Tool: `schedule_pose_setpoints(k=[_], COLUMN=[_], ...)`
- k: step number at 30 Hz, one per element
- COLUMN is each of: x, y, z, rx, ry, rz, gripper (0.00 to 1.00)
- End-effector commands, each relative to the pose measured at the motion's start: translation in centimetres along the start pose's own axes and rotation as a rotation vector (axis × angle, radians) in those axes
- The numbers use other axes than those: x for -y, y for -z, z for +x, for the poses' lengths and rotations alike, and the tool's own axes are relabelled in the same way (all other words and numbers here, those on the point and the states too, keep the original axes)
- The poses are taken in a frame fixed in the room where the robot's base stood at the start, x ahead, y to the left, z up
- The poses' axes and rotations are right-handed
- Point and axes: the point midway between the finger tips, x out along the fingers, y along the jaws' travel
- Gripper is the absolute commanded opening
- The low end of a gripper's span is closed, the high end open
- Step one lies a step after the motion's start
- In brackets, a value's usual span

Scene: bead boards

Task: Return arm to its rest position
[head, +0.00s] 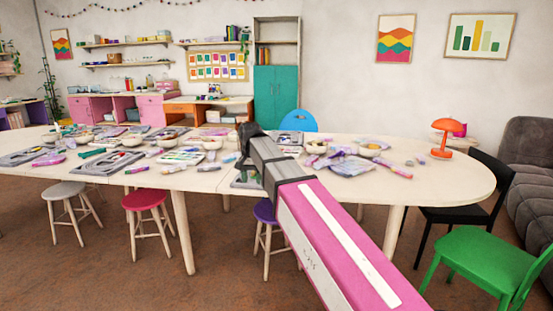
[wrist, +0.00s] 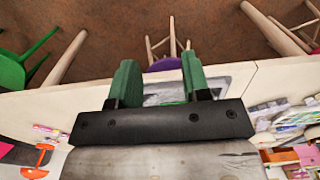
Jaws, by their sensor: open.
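My arm reaches out over the table, its pink and grey links crossing the middle of the head view. My gripper (wrist: 157,82) shows in the wrist view with two green fingers spread wide apart and nothing between them. Beyond the fingers lie part of a grey bead board (wrist: 175,94) and the table edge. In the head view my gripper (head: 246,135) is a small dark shape at the arm's far end, and its fingers cannot be made out there. The arm hides part of the table and the bead board (head: 240,181) beneath it.
The long cream table (head: 450,178) holds several bead boards, bowls and tubes. An orange lamp (head: 443,153) stands near its right end. Stools, including a pink one (head: 146,199), line the near side. A green chair (head: 490,262) is at the right. The table's right end is mostly bare.

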Motion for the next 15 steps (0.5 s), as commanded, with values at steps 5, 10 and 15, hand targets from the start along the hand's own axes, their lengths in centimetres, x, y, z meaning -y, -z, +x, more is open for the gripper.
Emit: schedule_pose_setpoints(k=[5,10,15], x=[-2.2,-4.9,-9.1], y=[0.0,0.0,-0.7], z=[2.7,6.0,10.8], rx=[0.002,0.001,0.002], ry=[-0.001,0.0,-0.001], rz=[-0.006,-0.015,-0.03], gripper=[0.43,0.43,0.43])
